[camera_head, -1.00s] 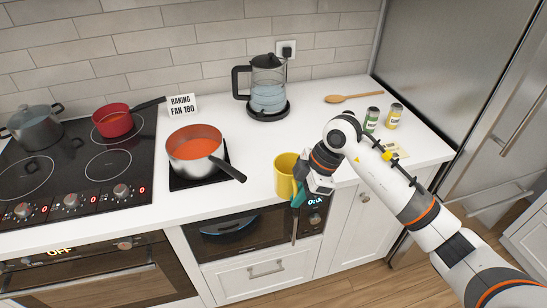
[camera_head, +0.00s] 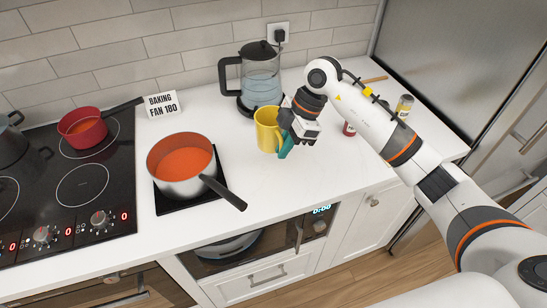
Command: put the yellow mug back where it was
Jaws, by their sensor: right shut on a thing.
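The yellow mug (camera_head: 266,130) is upright on or just above the white counter, in front of the kettle; I cannot tell whether its base touches the counter. My right gripper (camera_head: 286,143) is shut on the mug's right side, with a teal fingertip showing beside it. The gripper hides that side of the mug and its handle. My left gripper is not in view.
The glass kettle (camera_head: 262,83) stands close behind the mug. An orange-filled saucepan (camera_head: 180,162) is to the left, its handle pointing front right. Jars (camera_head: 404,106) stand near my arm at the right. Counter between saucepan and mug is clear.

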